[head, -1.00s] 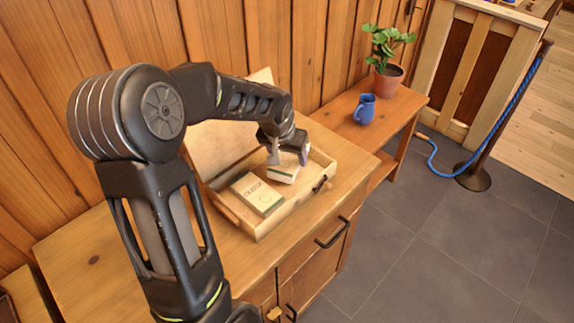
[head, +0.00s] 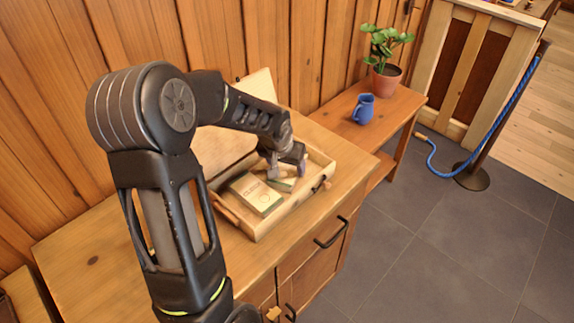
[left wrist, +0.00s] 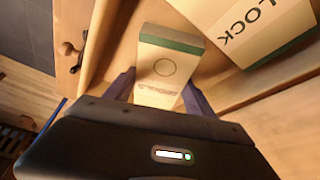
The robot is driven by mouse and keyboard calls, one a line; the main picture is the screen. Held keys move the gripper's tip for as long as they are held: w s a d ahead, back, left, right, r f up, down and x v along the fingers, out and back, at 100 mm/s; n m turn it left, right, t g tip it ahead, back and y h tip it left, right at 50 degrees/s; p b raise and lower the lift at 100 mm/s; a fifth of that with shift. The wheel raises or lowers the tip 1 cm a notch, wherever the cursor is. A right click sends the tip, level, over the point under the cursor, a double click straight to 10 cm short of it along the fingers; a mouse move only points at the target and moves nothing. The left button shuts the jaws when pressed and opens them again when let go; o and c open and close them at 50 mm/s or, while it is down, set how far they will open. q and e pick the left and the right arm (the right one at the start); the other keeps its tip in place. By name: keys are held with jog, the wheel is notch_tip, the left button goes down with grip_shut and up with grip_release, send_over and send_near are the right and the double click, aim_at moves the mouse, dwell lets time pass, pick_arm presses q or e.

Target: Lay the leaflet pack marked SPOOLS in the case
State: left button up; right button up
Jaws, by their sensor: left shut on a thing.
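A small white leaflet pack with a green band (left wrist: 165,65) is between the fingers of my left gripper (head: 283,174). My right gripper is out of view.
The case stands on a wooden cabinet (head: 90,250), its lid (head: 230,143) open against the plank wall. A lower bench to the right holds a blue mug (head: 363,109) and a potted plant (head: 387,80).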

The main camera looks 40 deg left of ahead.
pick_arm(q)
jog(key=o, duration=1.5)
jog(key=shift+r, duration=0.1)
jog(key=shift+r+p, duration=0.15)
jog(key=shift+p, duration=0.15)
jog(key=v, duration=1.1)
jog(key=shift+s+r+b, duration=0.15)
jog(key=shift+r+b, duration=0.15)
jog(key=shift+r, duration=0.1)
